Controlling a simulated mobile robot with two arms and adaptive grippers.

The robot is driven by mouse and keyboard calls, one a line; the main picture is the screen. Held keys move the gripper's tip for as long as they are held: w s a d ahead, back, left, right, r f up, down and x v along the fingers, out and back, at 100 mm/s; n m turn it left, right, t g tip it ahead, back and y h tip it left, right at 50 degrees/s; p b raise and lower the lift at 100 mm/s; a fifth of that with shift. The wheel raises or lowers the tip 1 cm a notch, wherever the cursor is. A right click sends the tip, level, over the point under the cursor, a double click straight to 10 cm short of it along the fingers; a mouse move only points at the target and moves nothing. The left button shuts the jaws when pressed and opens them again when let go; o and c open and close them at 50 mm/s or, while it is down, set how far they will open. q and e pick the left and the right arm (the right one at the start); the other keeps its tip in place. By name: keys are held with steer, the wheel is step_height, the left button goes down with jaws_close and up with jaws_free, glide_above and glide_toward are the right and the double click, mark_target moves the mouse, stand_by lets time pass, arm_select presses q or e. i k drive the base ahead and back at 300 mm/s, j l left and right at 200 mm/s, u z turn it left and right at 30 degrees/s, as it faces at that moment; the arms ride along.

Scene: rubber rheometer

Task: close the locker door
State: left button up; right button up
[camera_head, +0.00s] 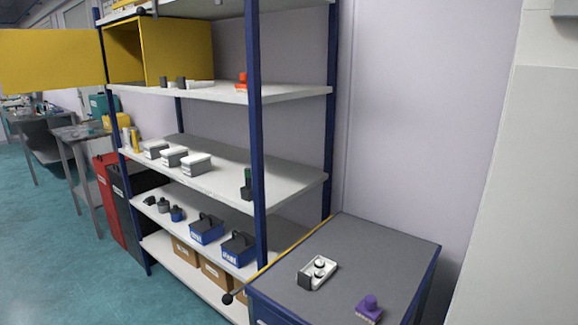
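A yellow locker (180,50) stands on the upper board of the shelf rack, at the upper left. Its door (50,60) is swung wide open and sticks out to the left, past the blue rack post, to the picture's edge. The locker's opening shows as a darker yellow inside (122,52), and I see nothing in the visible part. Neither of my grippers shows in this view.
The blue-posted shelf rack (257,130) carries white boxes, blue carriers and cartons. A grey-topped cabinet (375,250) stands at the front right with a white tray (317,268) and a purple item (369,308). The teal floor (60,260) at left is clear.

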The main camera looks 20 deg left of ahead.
mark_target(33, 60)
steer(key=i+j+z, duration=0.15)
steer(key=j, duration=0.95)
steer(key=i+j+z, duration=0.15)
steer(key=j, duration=1)
steer(key=i+j+z, duration=0.15)
steer(key=j, duration=1)
steer(key=i+j+z, duration=0.15)
steer(key=j, duration=1)
steer(key=j+z, duration=0.15)
steer(key=j, duration=1)
steer(key=k+j+z, duration=0.1)
steer(key=j, duration=1.1)
steer(key=k+j+z, duration=0.15)
steer(key=j, duration=1)
steer(key=k+j+z, duration=0.15)
steer(key=j, duration=1)
steer(key=k+j, duration=0.1)
steer(key=j, duration=0.15)
